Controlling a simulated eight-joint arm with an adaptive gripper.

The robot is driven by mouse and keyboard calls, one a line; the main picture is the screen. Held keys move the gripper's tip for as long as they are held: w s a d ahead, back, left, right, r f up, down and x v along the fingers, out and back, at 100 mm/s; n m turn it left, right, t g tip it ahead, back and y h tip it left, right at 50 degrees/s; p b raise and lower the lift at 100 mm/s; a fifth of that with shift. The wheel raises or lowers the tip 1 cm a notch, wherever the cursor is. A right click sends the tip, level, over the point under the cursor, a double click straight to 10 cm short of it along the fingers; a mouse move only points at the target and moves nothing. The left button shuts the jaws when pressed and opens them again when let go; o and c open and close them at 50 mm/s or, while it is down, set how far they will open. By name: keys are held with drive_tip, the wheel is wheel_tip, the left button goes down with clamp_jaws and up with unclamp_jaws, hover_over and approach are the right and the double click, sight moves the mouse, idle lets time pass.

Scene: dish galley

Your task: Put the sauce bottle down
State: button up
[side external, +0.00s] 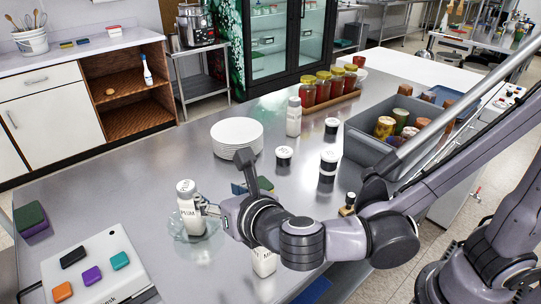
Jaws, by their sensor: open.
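A white sauce bottle (188,214) with a white cap and dark lettering that seems to read "PLUM" stands upright on the steel counter. A clear glass dish (181,236) shows around its base; I cannot tell whether the bottle stands in it or behind it. My gripper (205,209) is open, just right of the bottle at mid-height, its fingers pointing left at it. I cannot tell whether a finger still touches the bottle. The far side of the gripper is hidden.
A plate stack (237,133), dark-lidded jars (328,164) and another white bottle (293,117) stand behind. A white container (264,263) is partly under my arm. A grey bin (365,150) holds cans. A pale board (95,275) with coloured blocks lies front left. The counter left of the plates is clear.

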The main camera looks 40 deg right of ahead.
drive_tip(key=s+d+f+m+g+h, duration=0.15)
drive_tip(key=d+m+g, duration=0.25)
drive_tip(key=d+m, duration=1.2)
drive_tip(key=s+d+f+m+g+y, duration=0.2)
drive_tip(key=s+d+m, duration=0.5)
drive_tip(key=m, duration=1)
drive_tip(key=d, duration=0.2)
drive_tip(key=shift+s+d+f, duration=0.15)
drive_tip(key=shift+s+d, duration=0.15)
drive_tip(key=shift+s, duration=0.05)
